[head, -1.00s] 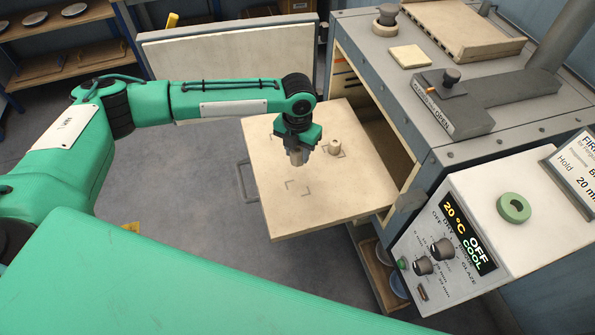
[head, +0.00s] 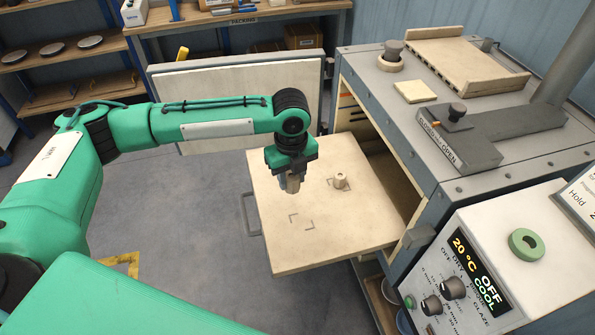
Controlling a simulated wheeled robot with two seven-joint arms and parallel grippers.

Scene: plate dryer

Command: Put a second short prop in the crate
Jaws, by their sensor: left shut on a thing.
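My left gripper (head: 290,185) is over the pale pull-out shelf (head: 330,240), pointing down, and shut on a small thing. Its fingers mostly hide that thing, which looks like a short prop. A short, pale, round prop (head: 340,179) stands upright on the shelf to the right of the gripper, inside corner marks. Another set of corner marks on the shelf, below the gripper in the picture, is empty. I cannot make out the crate in this view. My right gripper is not in view.
The grey kiln (head: 385,100) stands open on the right behind the shelf, with a wooden tray (head: 455,70) on top. Its pale door panel (head: 215,85) is swung out behind my arm. A control box (head: 500,250) is at lower right.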

